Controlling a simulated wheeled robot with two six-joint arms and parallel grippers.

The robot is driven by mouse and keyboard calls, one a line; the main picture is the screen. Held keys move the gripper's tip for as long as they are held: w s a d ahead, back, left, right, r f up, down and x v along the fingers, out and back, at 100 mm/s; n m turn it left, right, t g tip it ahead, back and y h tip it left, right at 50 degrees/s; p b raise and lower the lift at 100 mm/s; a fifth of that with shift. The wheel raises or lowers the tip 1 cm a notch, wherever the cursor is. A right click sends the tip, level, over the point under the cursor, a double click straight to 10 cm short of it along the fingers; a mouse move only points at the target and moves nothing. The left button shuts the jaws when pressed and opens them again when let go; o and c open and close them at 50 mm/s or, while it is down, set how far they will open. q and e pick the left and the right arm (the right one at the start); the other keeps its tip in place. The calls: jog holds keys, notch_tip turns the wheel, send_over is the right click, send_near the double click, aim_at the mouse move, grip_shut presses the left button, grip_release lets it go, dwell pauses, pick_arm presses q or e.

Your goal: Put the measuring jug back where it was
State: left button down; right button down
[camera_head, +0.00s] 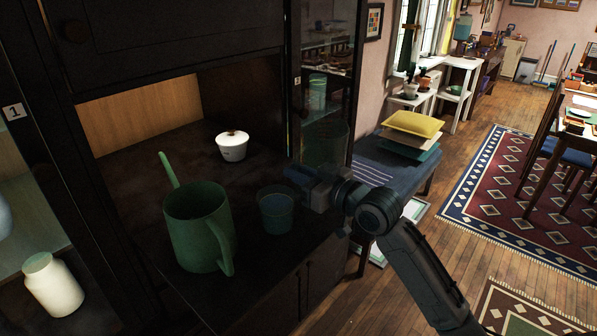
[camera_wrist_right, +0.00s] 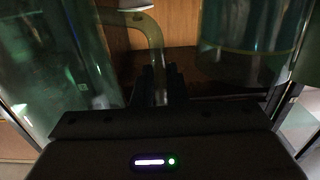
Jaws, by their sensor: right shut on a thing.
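The measuring jug appears to be the small teal, see-through vessel (camera_head: 275,212) at the front right of the dark cabinet's shelf. My right gripper (camera_head: 300,177) is just right of its top. In the right wrist view, my right gripper (camera_wrist_right: 161,85) is shut on a pale green curved handle (camera_wrist_right: 154,45), which seems to be the jug's. I cannot tell whether the jug's base touches the shelf. My left gripper is out of view.
A green watering can (camera_head: 198,225) stands left of the jug. A white lidded pot (camera_head: 232,148) sits further back. The dark shelf (camera_head: 150,158) has bare room around that pot. A cream jar (camera_head: 52,286) is at lower left, and a cushioned bench (camera_head: 368,170) is right of the cabinet.

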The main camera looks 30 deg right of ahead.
jog(key=c, duration=1.5)
grip_release()
jog(key=shift+o, duration=0.2)
jog(key=shift+r, duration=0.1)
jog(key=p+v, duration=1.2)
jog(key=p, duration=0.2)
